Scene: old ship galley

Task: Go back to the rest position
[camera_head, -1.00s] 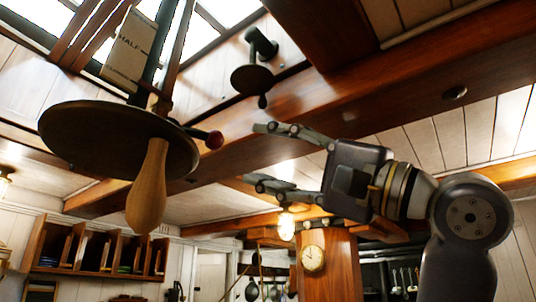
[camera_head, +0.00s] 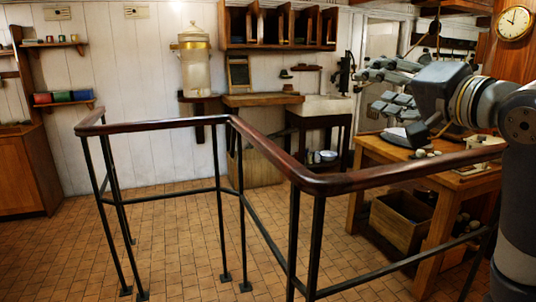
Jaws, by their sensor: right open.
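My right gripper (camera_head: 388,88) is at the upper right of the head view, its fingers pointing left. It is open and I see nothing between its fingers. Behind and below it stands a wooden table (camera_head: 372,152) with small items on top. The gripper appears in front of the far wall and apart from the railing. My left gripper is not in view.
A dark railing with a wooden handrail (camera_head: 268,148) crosses the middle of the view. A white sink (camera_head: 325,106), a water dispenser (camera_head: 196,68) and wall cubbyholes (camera_head: 277,27) are at the back. Tiled floor (camera_head: 180,250) is bare at the lower left.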

